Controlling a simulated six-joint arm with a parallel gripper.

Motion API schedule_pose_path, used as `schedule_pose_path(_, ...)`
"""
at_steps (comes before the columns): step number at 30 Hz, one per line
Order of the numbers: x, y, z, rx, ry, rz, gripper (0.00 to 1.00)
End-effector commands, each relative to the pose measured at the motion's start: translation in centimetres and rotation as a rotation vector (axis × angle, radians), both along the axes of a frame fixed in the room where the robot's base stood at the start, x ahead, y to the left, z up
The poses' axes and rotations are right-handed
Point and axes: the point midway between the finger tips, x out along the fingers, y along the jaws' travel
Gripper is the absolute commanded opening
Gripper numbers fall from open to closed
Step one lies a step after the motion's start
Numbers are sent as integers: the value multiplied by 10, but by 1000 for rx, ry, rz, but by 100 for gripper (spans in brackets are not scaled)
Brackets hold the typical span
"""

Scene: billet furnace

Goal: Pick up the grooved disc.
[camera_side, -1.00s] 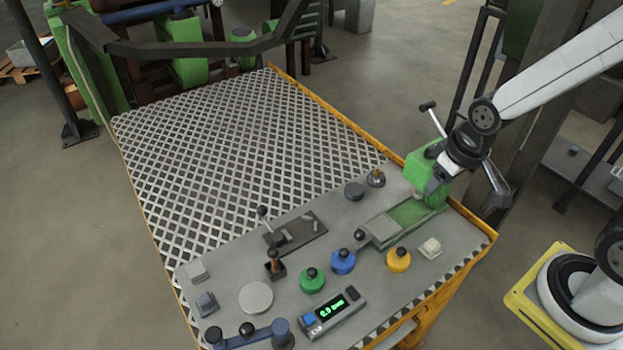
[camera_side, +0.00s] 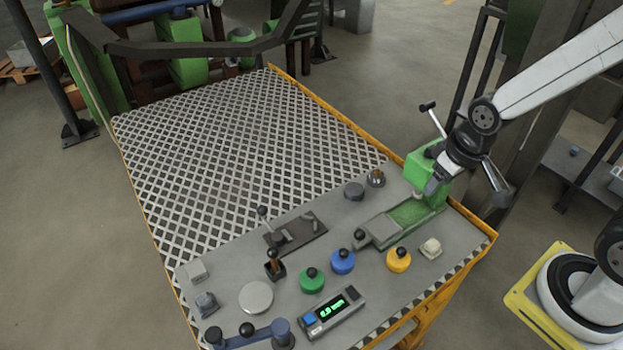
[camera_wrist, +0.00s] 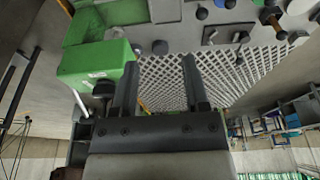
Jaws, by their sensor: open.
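A dark grey disc (camera_side: 354,191) lies flat near the back right of the grey panel, left of a small dark-topped brass knob (camera_side: 376,178). It is the likeliest grooved disc, but grooves cannot be made out. In the wrist view it seems to be the dark round thing (camera_wrist: 160,47) beyond the fingers. A plain pale disc (camera_side: 256,297) lies at the front left of the panel. My gripper (camera_side: 466,187) is open, beside and partly in front of the green vise, right of the dark disc and apart from it. The wrist view shows its two fingers (camera_wrist: 160,88) spread and empty.
The green vise block (camera_side: 423,168) with its lever stands close to my gripper. Green, blue (camera_side: 343,262) and yellow (camera_side: 398,260) knobbed weights, a lit display (camera_side: 333,312) and levers crowd the panel. A patterned plate (camera_side: 240,150) lies bare behind.

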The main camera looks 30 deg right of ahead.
Motion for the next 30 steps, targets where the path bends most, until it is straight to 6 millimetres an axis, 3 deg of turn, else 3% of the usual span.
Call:
schedule_pose_path(2,0,0,0,0,0,0,59)
schedule_pose_path(6,0,0,0,0,0,0,100)
schedule_pose_path(19,10,0,-1,-11,8,46,100)
schedule_pose_path(23,27,-1,-3,-30,20,131,100)
schedule_pose_path(30,77,-3,-16,-82,59,398,100)
